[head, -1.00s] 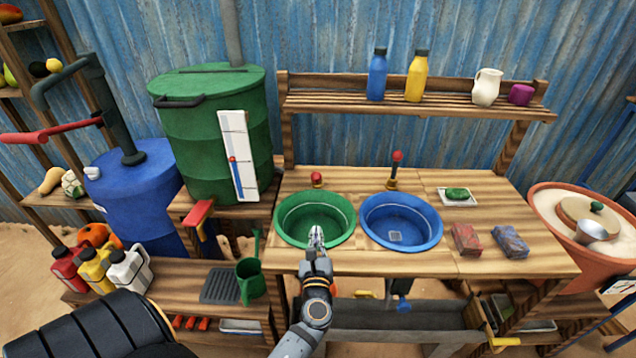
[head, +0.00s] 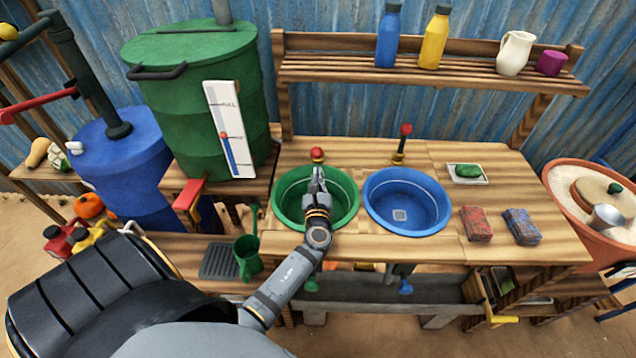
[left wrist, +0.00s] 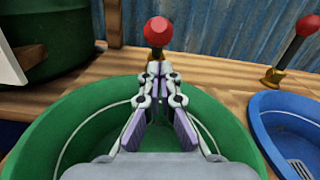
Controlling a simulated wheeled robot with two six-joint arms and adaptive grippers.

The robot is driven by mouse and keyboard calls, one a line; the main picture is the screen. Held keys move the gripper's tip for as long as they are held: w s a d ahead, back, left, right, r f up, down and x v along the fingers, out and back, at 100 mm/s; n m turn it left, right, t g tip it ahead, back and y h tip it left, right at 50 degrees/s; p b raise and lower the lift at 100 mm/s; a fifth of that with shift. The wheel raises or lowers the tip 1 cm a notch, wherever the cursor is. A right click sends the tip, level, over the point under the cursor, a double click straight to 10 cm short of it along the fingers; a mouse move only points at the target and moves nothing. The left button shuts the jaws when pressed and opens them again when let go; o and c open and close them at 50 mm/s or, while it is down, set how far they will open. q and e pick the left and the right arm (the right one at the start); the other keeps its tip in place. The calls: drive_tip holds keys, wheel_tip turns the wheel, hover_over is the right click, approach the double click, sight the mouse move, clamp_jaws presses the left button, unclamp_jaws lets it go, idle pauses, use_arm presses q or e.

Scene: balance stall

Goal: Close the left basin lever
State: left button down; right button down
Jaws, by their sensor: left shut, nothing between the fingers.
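The left basin lever (head: 317,154) has a red knob and stands behind the green basin (head: 281,213). Its knob (left wrist: 158,31) shows straight ahead in the left wrist view; its stem is barely visible, and it looks tipped toward me. My left gripper (head: 318,172) is shut and empty over the green basin. Its fingertips (left wrist: 157,72) point at the lever, just short of the knob in the picture; I cannot tell whether they touch it.
The green barrel (head: 190,110) with a white gauge board (head: 225,128) stands close on the left. A shelf (head: 340,68) with bottles and a jug rises at the back.

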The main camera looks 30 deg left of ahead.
sight(317, 152)
use_arm(q)
drive_tip(key=x, duration=0.3)
drive_tip(key=shift+w+a, duration=0.1)
use_arm(e)
drive_tip(key=shift+w+a+r, duration=0.2)
drive_tip(key=shift+w+a, duration=0.1)
drive_tip(key=shift+a, duration=0.2)
